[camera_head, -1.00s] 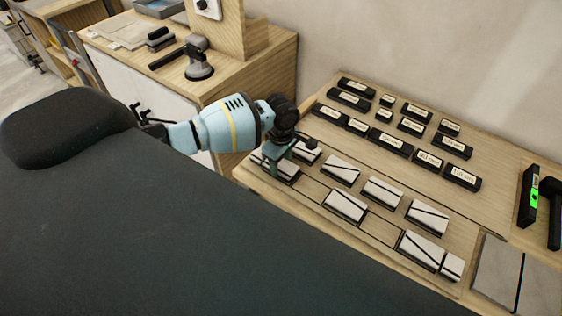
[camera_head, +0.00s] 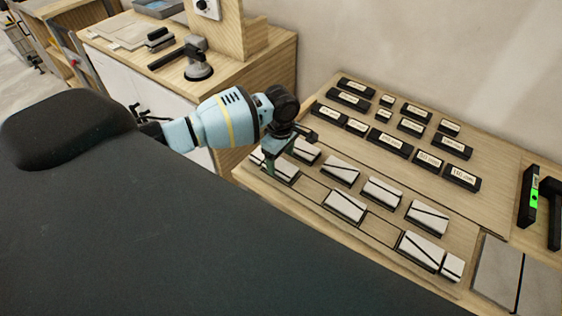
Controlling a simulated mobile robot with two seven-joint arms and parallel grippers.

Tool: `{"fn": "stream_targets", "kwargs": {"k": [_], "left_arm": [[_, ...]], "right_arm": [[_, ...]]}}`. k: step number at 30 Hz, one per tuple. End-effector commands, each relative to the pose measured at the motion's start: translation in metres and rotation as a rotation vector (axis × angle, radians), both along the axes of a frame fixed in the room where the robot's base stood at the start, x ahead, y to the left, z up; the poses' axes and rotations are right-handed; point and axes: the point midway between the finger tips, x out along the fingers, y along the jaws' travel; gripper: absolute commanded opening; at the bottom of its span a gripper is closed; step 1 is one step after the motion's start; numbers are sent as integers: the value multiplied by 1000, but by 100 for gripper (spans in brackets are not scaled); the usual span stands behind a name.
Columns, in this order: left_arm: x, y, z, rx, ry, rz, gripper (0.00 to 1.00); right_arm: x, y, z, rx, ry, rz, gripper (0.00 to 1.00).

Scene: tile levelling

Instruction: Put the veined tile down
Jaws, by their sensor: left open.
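Several white tiles with dark veins lie on the wooden bench. One veined tile (camera_head: 282,171) lies at the left end of the group, partly hidden behind my left gripper (camera_head: 270,172). My left gripper is open, just above and at the left part of this tile; I cannot tell whether the fingers touch it. Another veined tile (camera_head: 306,152) lies right behind it. Further veined tiles, such as this one (camera_head: 345,205), lie to the right. My right gripper is not in view.
Black labelled blocks (camera_head: 390,143) stand in rows behind the tiles. A level with a green window (camera_head: 531,196) is at the right, near large grey tiles (camera_head: 497,270). A wooden cabinet (camera_head: 262,66) with a suction-cup tool (camera_head: 198,66) is at the back left.

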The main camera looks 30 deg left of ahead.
Motion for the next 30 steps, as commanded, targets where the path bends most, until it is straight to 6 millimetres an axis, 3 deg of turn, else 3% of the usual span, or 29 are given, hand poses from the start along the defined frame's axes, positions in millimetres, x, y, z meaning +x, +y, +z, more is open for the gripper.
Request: {"fn": "stream_targets", "kwargs": {"k": [9, 15, 30], "left_arm": [[1, 0, 65, 0, -5, 0, 72], [1, 0, 88, 0, -2, 0, 72], [0, 0, 96, 0, 0, 0, 72]], "right_arm": [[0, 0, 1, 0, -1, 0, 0], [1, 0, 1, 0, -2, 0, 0], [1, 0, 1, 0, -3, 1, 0]]}}
